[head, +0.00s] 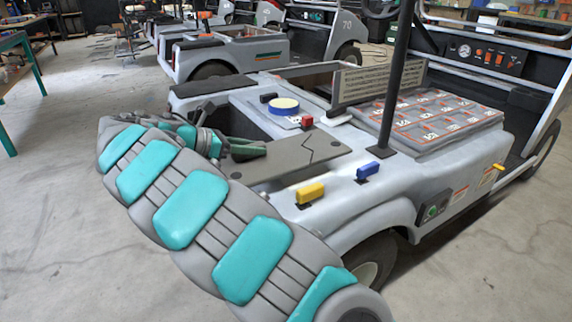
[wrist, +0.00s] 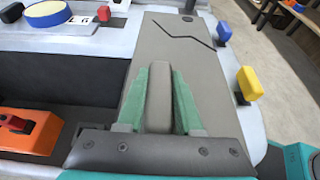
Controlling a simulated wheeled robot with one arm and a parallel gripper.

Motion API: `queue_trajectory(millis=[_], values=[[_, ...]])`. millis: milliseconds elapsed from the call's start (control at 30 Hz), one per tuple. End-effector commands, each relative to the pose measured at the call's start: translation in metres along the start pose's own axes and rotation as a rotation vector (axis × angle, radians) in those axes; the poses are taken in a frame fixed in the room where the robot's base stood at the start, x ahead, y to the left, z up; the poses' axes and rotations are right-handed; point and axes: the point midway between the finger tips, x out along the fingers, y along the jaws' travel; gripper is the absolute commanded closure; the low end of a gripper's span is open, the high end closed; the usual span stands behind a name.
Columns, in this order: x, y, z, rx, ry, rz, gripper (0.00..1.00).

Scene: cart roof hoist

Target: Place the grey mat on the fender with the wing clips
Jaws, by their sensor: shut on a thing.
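The grey mat (head: 300,158) looks like a flat panel with a dark zigzag line and small dark spots near its ends. It also shows in the wrist view (wrist: 190,60). My gripper (head: 258,149) is at its left part; the green fingers (wrist: 166,78) are shut on a grey rounded rib that seems to belong to it. The mat is at the light grey fender (head: 335,195); I cannot tell whether it touches it. A yellow clip (head: 310,193) and a blue clip (head: 368,171) stand on the fender beside the mat. A red clip (head: 306,121) is behind it.
A dark open bay (wrist: 60,75) lies left of the mat, with an orange block (wrist: 30,130) near it. A round blue-rimmed pad (head: 284,106) is behind. A black post (head: 398,75) stands at right.

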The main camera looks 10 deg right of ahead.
Motion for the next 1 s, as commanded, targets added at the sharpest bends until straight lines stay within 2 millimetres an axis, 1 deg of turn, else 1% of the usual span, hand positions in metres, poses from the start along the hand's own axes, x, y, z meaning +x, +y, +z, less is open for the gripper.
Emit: queue_trajectory(millis=[33, 200, 400, 700, 733, 900, 1000], values=[[0.006, -0.006, 0.003, 0.000, -0.002, -0.005, 1.00], [0.029, -0.022, 0.010, 0.001, -0.002, -0.006, 1.00], [0.054, -0.038, 0.016, -0.001, -0.002, -0.005, 1.00], [0.067, -0.046, 0.020, 0.000, -0.001, 0.000, 1.00], [0.069, -0.047, 0.018, -0.001, -0.001, -0.001, 1.00], [0.079, -0.047, -0.006, -0.004, -0.002, -0.004, 1.00], [0.082, -0.047, -0.013, -0.004, -0.001, -0.002, 1.00]])
